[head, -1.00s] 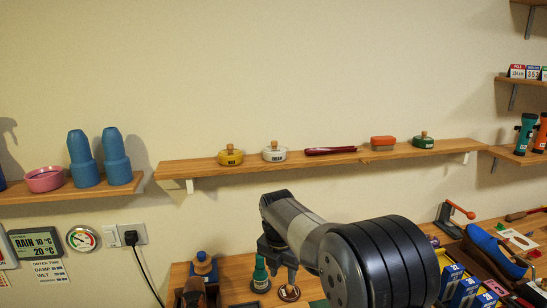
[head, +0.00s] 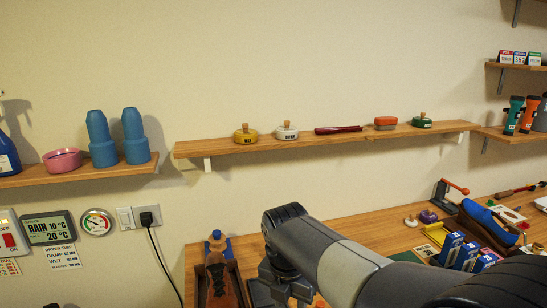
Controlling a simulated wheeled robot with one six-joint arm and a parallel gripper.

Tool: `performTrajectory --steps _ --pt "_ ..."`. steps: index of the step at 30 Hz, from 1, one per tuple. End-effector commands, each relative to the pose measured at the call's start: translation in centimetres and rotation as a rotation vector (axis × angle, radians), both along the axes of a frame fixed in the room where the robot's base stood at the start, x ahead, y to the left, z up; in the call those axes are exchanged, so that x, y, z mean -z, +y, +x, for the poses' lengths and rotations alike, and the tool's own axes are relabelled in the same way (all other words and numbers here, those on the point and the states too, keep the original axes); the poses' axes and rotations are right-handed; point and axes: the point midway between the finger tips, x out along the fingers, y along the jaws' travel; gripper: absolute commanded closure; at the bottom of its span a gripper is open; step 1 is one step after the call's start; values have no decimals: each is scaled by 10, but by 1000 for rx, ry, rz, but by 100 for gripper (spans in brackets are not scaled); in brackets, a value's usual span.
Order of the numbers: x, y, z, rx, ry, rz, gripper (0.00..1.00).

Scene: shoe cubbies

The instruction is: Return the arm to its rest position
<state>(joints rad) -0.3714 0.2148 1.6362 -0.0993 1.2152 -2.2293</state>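My arm shows in the head view, reaching in from the bottom right over the wooden bench (head: 372,222). My gripper (head: 290,292) hangs at the arm's far end, near the bottom edge of the picture. Its fingertips are small, dark and partly cut off, so I cannot tell whether it is open or shut. I see no object clearly held in it. The arm hides part of the bench and what lies behind it.
A wall shelf (head: 235,151) holds several tins and a red shoehorn-like item (head: 338,130). Blue bottle-like items (head: 101,140) stand on the left shelf. On the bench are a brown shoe (head: 221,283) at left, blue boxes (head: 451,249) and a blue shoe (head: 478,216) at right.

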Motion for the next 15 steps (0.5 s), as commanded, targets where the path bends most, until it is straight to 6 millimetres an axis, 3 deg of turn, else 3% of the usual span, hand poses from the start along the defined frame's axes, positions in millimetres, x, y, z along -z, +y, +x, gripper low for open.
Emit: performTrajectory --steps 3,15 --pt "11 -2 -13 -5 4 -2 62" --pt "88 -2 -12 -4 4 -2 62"
